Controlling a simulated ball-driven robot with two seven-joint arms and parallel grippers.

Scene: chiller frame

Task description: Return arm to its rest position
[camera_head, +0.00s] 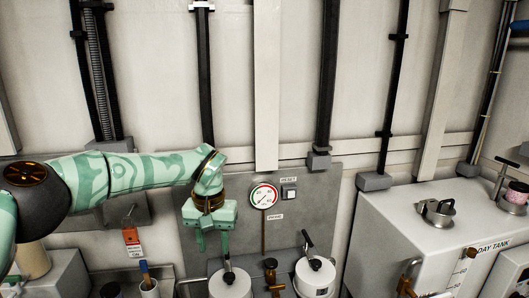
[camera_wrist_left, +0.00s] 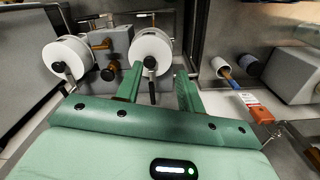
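My left arm reaches in from the left in the head view. Its green gripper (camera_head: 212,242) points down in front of the grey panel, just above the left white canister (camera_head: 231,285) and its black-knobbed lever. In the left wrist view the two fingers of this gripper (camera_wrist_left: 158,82) stand apart with nothing held between them. The white canister (camera_wrist_left: 150,47) and its lever show beyond and between the fingers. Whether a finger touches the lever is unclear. My right gripper is in neither view.
A round gauge (camera_head: 264,196) and a small switch (camera_head: 289,193) are on the panel. A second canister (camera_head: 315,279) and brass valve (camera_head: 271,272) stand right. A white tank (camera_head: 400,225) fills the right.

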